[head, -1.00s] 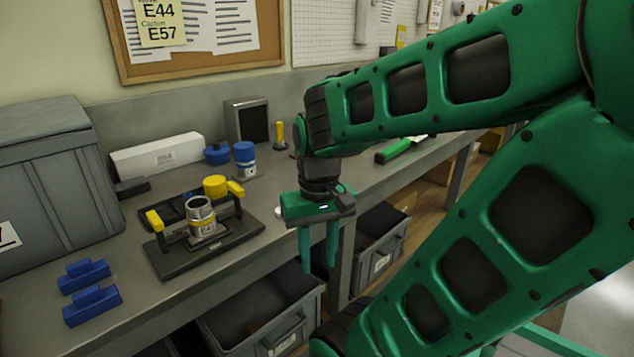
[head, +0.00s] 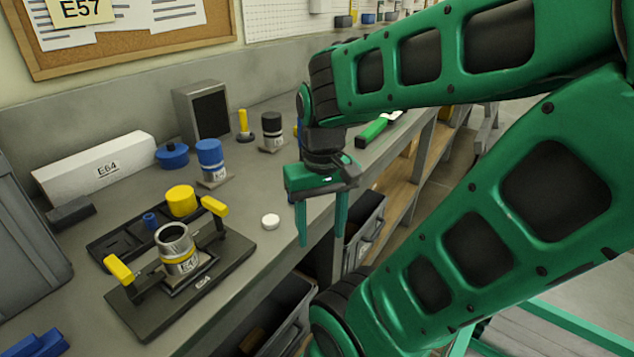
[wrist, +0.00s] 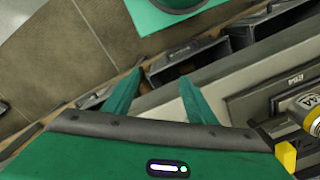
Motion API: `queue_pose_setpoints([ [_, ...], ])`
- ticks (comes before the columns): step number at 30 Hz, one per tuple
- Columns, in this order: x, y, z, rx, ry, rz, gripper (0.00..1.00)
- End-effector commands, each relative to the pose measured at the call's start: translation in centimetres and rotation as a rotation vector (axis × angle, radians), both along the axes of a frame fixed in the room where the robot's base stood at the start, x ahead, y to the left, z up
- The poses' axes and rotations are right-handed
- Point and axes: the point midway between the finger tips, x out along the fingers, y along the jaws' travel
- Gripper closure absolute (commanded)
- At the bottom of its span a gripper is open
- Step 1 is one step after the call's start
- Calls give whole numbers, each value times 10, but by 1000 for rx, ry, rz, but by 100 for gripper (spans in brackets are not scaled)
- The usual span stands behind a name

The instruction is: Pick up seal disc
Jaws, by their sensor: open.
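A small round white disc, likely the seal disc (head: 270,221), lies flat on the grey bench near its front edge. It is right of the black turret plate (head: 240,252) and clear of other things. My gripper (head: 320,240) hangs fingers down to the right of the disc, near the bench's front edge, apart from it. Its two green fingers are spread with nothing between them. In the wrist view my gripper (wrist: 160,85) is also open and empty; I cannot make out the disc there.
The plate holds a metal canister (head: 178,250) between yellow-topped clamps. Behind stand a yellow cap (head: 181,200), a blue-topped jar (head: 210,160), a black-topped jar (head: 272,130) and a white E64 box (head: 95,168). Open drawers (head: 365,225) sit below the bench edge.

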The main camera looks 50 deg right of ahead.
Motion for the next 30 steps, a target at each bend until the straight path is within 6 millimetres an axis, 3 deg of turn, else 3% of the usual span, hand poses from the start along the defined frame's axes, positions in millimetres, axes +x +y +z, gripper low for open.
queue_pose_setpoints([
  [2,0,-3,5,-1,-13,32,49],
  [8,25,-25,24,0,-15,317,49],
  [21,90,-100,72,5,-23,1249,49],
  [30,120,-154,94,11,-23,1823,49],
])
